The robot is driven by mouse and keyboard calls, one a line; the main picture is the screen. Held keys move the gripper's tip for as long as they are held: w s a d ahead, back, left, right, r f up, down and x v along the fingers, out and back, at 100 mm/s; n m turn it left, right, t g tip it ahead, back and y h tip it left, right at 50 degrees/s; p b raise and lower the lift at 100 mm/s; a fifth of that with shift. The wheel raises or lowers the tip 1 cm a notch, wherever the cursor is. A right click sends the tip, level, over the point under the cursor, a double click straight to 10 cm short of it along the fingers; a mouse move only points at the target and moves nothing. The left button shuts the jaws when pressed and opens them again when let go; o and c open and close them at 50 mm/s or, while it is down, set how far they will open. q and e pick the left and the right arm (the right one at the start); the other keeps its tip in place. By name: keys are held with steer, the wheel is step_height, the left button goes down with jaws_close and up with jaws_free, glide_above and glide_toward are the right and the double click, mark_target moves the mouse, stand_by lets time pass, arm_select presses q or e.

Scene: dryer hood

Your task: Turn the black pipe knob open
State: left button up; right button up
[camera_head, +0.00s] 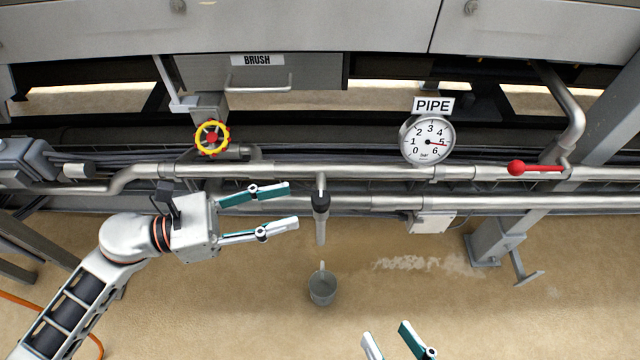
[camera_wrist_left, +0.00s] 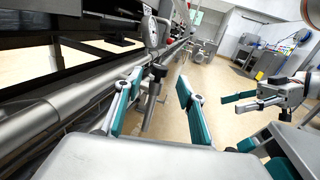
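The black pipe knob (camera_head: 321,201) is a dark collar on a short vertical pipe that hangs from the horizontal pipes. It also shows in the left wrist view (camera_wrist_left: 158,72), in line with the gap between my left fingers. My left gripper (camera_head: 292,205) is open and empty. In the head view its fingertips are just left of the knob, pointing at it, with a small gap. My right gripper (camera_head: 395,342) is open and empty at the bottom edge of the head view, well below the knob. It also shows in the left wrist view (camera_wrist_left: 240,102).
A round gauge (camera_head: 427,140) under a PIPE label is right of the knob. A red-ended lever (camera_head: 517,168) is further right. A yellow-and-red handwheel (camera_head: 212,138) is at left. A grey bucket (camera_head: 322,289) stands below the pipe outlet. Horizontal pipes (camera_head: 380,173) run behind.

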mark_target(322, 197)
arm_select(q)
steer(key=x, duration=0.8)
steer(key=shift+s+f, duration=0.1)
jaws_close()
